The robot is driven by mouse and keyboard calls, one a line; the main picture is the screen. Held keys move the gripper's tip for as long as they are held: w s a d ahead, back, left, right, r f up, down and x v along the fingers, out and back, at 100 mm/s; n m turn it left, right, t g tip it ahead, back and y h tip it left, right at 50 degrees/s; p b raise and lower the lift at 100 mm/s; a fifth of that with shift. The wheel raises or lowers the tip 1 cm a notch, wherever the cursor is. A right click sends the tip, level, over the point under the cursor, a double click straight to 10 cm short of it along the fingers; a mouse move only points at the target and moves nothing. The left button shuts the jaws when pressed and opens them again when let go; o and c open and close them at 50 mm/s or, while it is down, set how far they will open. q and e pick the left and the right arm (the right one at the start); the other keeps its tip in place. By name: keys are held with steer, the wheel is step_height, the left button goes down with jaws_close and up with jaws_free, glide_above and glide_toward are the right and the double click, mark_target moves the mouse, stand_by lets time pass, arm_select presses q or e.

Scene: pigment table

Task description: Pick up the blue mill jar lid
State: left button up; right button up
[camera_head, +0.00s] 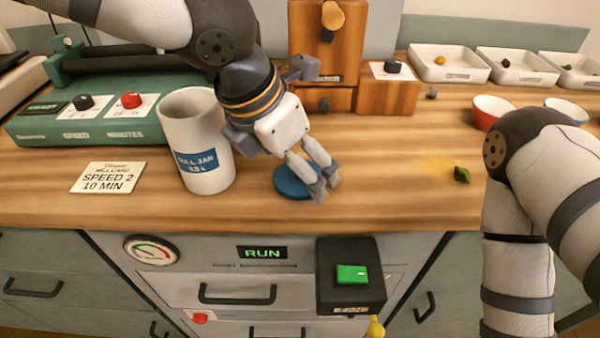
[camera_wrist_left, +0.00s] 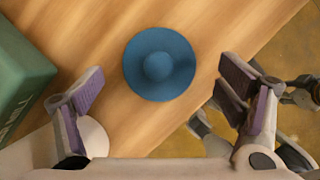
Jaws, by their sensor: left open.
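The blue mill jar lid (camera_head: 287,184) lies flat on the wooden table, right of the white mill jar (camera_head: 190,125) with its blue label. In the left wrist view the lid (camera_wrist_left: 160,65) is a round blue disc with a knob in its middle. My left gripper (camera_head: 322,185) is above the lid and hides part of it in the head view. In the left wrist view its fingers (camera_wrist_left: 165,95) are spread wide, with the lid beyond and between them, not touched. My right arm (camera_head: 520,230) shows at the right, but its gripper is not in view.
A green mill with control knobs (camera_head: 80,128) stands at the left, behind a recipe card (camera_head: 108,177). Wooden boxes (camera_head: 388,94) and white trays (camera_head: 448,64) stand at the back. A red bowl (camera_head: 492,112) and a green lump (camera_head: 462,174) are at the right. The table's middle right is mostly clear.

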arm_select(q)
steer(key=shift+x, duration=0.75)
steer(key=shift+r, duration=0.1)
steer(key=shift+c, duration=0.4)
